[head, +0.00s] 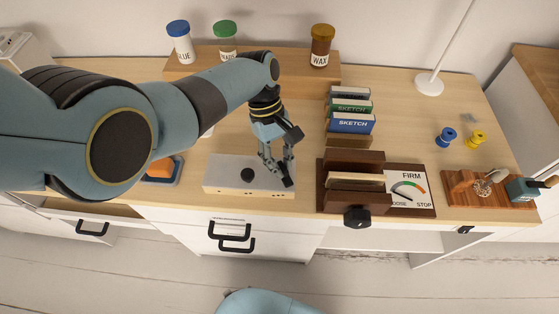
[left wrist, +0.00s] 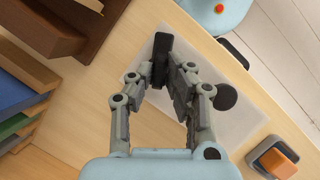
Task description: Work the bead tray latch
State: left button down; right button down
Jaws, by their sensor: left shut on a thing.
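My left gripper (head: 279,171) reaches down over the box's right part. In the left wrist view its fingers (left wrist: 172,82) are closed around a dark upright piece (left wrist: 162,43), which looks like the latch handle. The fingers hide much of it. My right gripper is in neither view.
Right of the box stands a dark wooden fixture (head: 340,168) with a black knob and a FIRM dial (head: 408,187). Several sketch boxes (head: 350,122) stand behind it. A blue tray with an orange block (head: 162,168) lies left. Jars (head: 320,46) stand on the back shelf.

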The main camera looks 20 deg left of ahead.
pick_arm(q)
jog(key=m, duration=0.1)
jog(key=m+y+b, duration=0.1)
jog(key=m, duration=0.1)
jog(key=m+g, duration=0.1)
jog(key=m, duration=0.1)
jog(key=shift+w+d, duration=0.2)
jog(key=shift+d, duration=0.05)
jog(key=shift+r+m+y+b, duration=0.1)
jog(key=shift+m+y+b, duration=0.4)
jog(key=shift+m, duration=0.6)
jog(key=shift+d, duration=0.1)
jog(key=c, duration=1.4)
grip_release()
jog(key=shift+o, duration=0.2)
jog(key=v, duration=1.2)
jog(key=shift+w, duration=0.25)
jog(key=shift+d, duration=0.1)
